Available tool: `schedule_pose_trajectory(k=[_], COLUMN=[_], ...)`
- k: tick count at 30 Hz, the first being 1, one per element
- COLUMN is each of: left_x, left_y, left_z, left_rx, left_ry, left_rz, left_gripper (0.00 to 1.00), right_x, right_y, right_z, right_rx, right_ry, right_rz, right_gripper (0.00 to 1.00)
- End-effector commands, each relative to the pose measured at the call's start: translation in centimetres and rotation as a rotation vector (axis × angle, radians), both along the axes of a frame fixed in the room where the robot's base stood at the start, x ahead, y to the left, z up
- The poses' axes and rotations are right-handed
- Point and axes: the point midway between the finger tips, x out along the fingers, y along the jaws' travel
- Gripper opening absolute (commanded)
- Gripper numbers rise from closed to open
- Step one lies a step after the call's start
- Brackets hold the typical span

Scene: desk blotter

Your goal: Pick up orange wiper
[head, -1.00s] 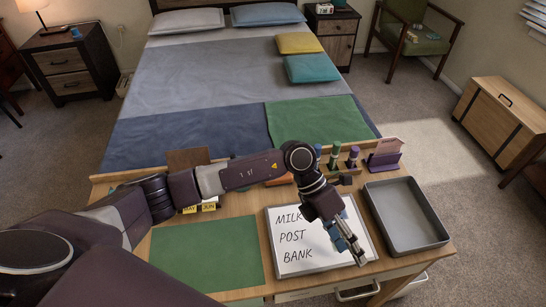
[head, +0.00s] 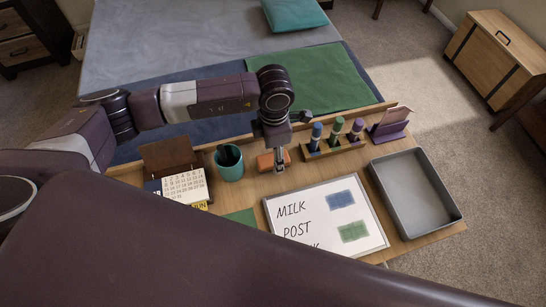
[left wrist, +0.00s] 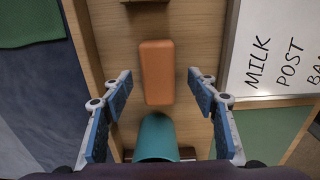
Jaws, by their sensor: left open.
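The orange wiper (head: 265,162) is a rounded block lying on the desk, between the teal cup and the marker stand. In the left wrist view the wiper (left wrist: 157,70) lies lengthwise between the two spread fingers, with a gap on each side. My left gripper (head: 280,161) is open and empty, pointing down at the wiper, and hides part of it in the head view. Its blue-padded fingertips also show in the left wrist view (left wrist: 160,75). I cannot tell how far above the desk the tips are. My right gripper is out of view.
The teal cup (head: 229,165) stands close to the wiper's end. The marker stand (head: 335,146) holds upright markers to the right. The whiteboard (head: 300,199) lies in front, with the grey tray (head: 457,212) to its right. A calendar (head: 184,185) stands left of the cup.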

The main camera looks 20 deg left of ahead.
Motion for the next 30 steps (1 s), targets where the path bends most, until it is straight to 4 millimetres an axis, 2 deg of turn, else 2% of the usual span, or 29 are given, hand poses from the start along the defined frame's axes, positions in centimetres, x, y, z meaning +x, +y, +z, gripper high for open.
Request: schedule_pose_trajectory(k=[1,6,14,26,30], left_x=[-0.2,-0.1,0.0,0.0,0.0], left_y=[0.2,0.1,0.1,0.1,0.1], left_z=[-0.5,-2.5,-2.8,-2.8,-2.8], left_rx=[0.002,0.000,-0.001,-0.002,-0.002], left_ry=[0.006,0.004,0.002,0.001,0.001], left_rz=[0.002,0.001,0.000,0.001,0.001], left_gripper=[0.54,0.54,0.54,0.10,0.10], right_x=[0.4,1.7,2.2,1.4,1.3], right_y=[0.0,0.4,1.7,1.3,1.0], right_z=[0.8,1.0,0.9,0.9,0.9], right_rx=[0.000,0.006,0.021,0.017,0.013], right_ry=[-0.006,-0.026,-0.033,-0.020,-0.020], right_rz=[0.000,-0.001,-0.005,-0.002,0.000], right_gripper=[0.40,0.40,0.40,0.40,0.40])
